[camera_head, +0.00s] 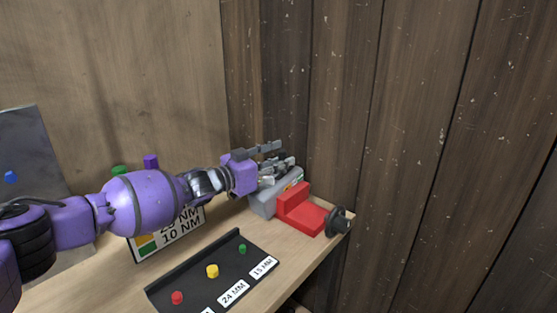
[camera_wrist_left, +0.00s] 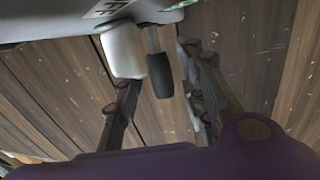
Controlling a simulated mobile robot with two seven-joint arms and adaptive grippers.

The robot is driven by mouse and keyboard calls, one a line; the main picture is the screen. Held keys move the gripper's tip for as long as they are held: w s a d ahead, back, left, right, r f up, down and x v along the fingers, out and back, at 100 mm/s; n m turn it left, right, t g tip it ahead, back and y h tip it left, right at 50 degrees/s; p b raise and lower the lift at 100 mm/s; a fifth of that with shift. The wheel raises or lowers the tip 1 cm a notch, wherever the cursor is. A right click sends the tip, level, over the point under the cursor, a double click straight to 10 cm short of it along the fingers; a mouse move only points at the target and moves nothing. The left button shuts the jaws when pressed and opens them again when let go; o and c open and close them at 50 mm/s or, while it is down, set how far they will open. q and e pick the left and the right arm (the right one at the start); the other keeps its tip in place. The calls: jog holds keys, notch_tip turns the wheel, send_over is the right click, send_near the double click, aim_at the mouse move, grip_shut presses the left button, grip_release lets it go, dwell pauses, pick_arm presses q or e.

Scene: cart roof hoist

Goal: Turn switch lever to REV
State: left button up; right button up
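The grey switch box (camera_head: 263,205) sits on the bench near the wooden wall, partly hidden by my left gripper (camera_head: 283,158). In the left wrist view its grey underside or edge (camera_wrist_left: 60,22) fills the top, with part of a black-lettered label. The switch lever (camera_wrist_left: 160,75) shows there as a grey shaft with a black grip. A white block (camera_wrist_left: 123,52) is beside it. My left gripper's fingers are apart, one on each side of the lever, with visible gaps. The lever is hard to make out in the head view. My right gripper is in neither view.
A red block (camera_head: 300,212) and a black round part (camera_head: 340,221) stand right of the box at the bench edge. A black tray (camera_head: 190,282) with red, yellow and green pegs lies in front. A torque sign (camera_head: 150,245) stands behind my left arm. Plank walls are close behind.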

pick_arm(q)
jog(key=shift+c, duration=0.4)
grip_shut()
